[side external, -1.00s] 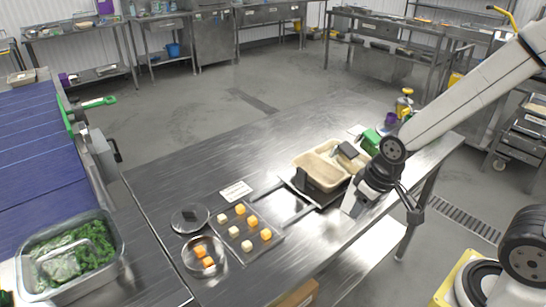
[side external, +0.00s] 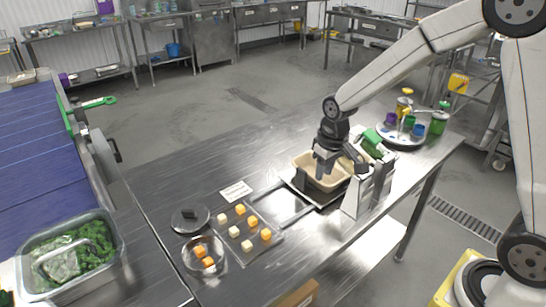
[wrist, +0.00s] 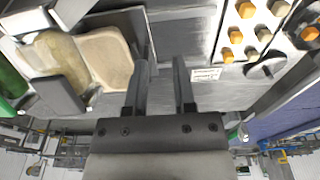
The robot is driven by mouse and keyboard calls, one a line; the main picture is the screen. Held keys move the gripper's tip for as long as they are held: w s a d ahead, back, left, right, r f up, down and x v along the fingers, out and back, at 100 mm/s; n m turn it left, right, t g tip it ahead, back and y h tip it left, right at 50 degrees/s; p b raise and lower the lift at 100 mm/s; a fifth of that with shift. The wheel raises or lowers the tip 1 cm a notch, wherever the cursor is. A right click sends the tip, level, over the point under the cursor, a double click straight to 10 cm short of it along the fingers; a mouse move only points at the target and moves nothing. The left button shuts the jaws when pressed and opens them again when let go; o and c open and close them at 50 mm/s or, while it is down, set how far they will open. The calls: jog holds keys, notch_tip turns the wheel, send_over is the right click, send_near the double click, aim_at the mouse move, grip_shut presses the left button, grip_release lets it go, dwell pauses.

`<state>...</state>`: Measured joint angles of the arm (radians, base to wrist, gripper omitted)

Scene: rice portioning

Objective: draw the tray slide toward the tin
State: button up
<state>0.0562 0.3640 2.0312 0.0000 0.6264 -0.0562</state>
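The tray slide is a dark low frame with steel rails (side external: 287,209) on the bench. A beige tray (side external: 340,183) sits at its right end; the tray also shows at left in the wrist view (wrist: 108,55). A round metal dish (side external: 190,265) holding orange cubes, which looks like the tin, stands at the front left. My gripper (side external: 324,172) points down over the left part of the beige tray. In the wrist view its two fingers (wrist: 162,92) are apart with nothing between them. I cannot tell whether they touch the slide or tray.
A shallow tray of yellow and white cubes (side external: 264,253) lies between slide and dish. A dark round lid (side external: 189,219) and white label (side external: 236,191) lie near it. A pale upright unit (side external: 358,198) stands close right of the slide. A carousel of coloured containers (side external: 400,138) is behind.

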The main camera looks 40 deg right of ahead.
jog(key=g, duration=0.1)
send_over(302, 170)
notch_tip(302, 170, down, 3)
jog(key=shift+r, duration=0.1)
jog(key=shift+f, duration=3.9)
jog(key=shift+c, duration=0.2)
grip_shut()
